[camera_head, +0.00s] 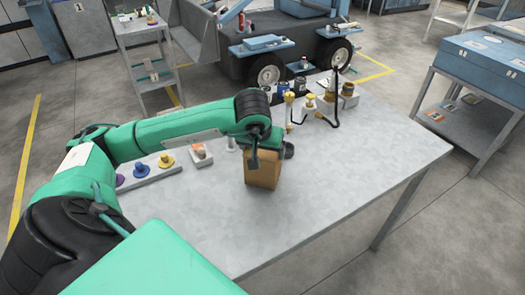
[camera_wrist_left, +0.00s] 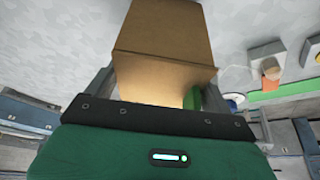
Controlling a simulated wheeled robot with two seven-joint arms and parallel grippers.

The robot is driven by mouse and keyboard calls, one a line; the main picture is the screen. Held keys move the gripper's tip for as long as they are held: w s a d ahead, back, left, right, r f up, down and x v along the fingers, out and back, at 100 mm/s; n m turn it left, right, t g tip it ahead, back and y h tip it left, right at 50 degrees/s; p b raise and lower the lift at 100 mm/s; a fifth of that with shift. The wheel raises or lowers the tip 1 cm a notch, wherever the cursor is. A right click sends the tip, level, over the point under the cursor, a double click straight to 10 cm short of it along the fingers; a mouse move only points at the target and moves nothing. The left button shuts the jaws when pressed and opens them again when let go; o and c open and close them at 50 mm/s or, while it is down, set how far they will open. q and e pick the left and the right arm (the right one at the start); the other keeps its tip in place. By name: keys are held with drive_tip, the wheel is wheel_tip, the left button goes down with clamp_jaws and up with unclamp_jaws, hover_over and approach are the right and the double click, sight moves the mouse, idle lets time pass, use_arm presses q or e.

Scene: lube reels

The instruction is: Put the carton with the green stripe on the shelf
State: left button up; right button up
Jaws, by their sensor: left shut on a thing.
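A plain brown carton (camera_head: 262,173) is at the middle of the grey table (camera_head: 350,185) in the head view. My left gripper (camera_head: 256,158) is shut on it from above. In the left wrist view the carton (camera_wrist_left: 165,40) sits between the two fingers, and a small green patch shows low on its right side. Whether the carton touches the table or hangs just above it, I cannot tell. My right gripper is not in view. Which shelf is meant is not clear; a trolley (camera_head: 148,68) with shelves stands at the back left.
Several bottles and small fittings (camera_head: 320,100) stand at the table's far end. A rack of coloured knobs (camera_head: 150,170) lies at the left. A blue chest (camera_head: 485,68) on a shelved stand is at the right. The table's front right is clear.

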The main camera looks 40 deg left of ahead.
use_arm(q)
drive_tip(key=shift+f, duration=0.45)
drive_tip(key=shift+f, duration=0.1)
drive_tip(key=o, duration=1.1)
